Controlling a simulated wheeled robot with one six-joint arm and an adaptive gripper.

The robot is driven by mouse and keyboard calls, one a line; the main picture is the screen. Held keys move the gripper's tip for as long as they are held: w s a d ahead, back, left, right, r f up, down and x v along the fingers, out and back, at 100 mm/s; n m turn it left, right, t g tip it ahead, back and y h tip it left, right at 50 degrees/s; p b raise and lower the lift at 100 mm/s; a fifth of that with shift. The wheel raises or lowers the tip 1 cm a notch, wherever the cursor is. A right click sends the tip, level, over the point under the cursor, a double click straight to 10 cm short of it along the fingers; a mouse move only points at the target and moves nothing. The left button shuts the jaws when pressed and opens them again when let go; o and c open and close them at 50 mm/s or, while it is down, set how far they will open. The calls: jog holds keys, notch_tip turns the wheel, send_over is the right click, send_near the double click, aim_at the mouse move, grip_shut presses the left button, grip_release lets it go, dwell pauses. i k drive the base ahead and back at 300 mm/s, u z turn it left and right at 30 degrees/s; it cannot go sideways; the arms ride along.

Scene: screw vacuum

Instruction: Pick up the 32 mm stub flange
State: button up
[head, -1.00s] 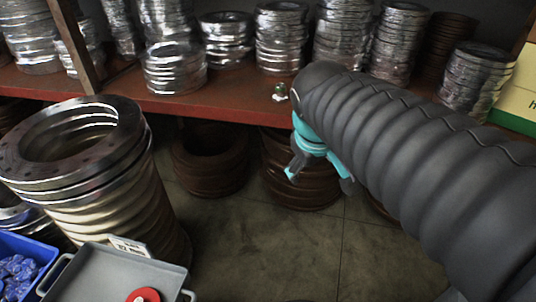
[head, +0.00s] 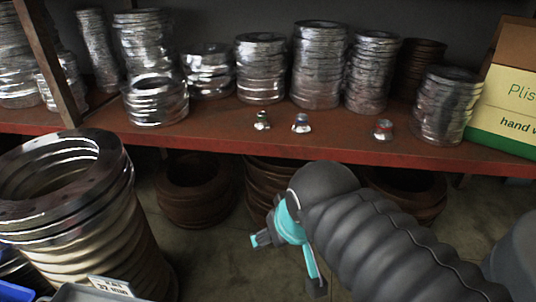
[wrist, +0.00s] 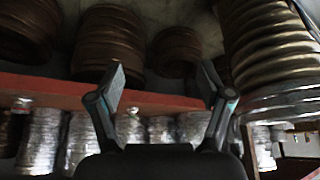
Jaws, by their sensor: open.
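Three small metal fittings stand apart on the front of the red shelf in the head view: a left one (head: 262,121), a middle one (head: 301,124) and a right one (head: 383,130). They look like stub flanges, but I cannot read their sizes or tell which is 32 mm. My gripper (head: 287,265) is below and in front of the shelf edge, apart from the fittings. In the wrist view my gripper (wrist: 163,80) has its two fingers spread with nothing between them. Small shiny shapes near the shelf edge there are too blurred to identify.
The red shelf (head: 215,143) carries several stacks of shiny rings behind the fittings and a cardboard box (head: 507,90) at right. Brown rings (head: 195,190) lie under it. A tall flange stack (head: 125,235) stands at left, with a grey tray (head: 70,292) and card before it.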

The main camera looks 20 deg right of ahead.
aim_at(262, 125)
jog(key=u, duration=0.1)
jog(key=k, duration=0.5)
jog(key=z, duration=0.15)
jog(key=i, duration=0.9)
jog(key=u, duration=0.75)
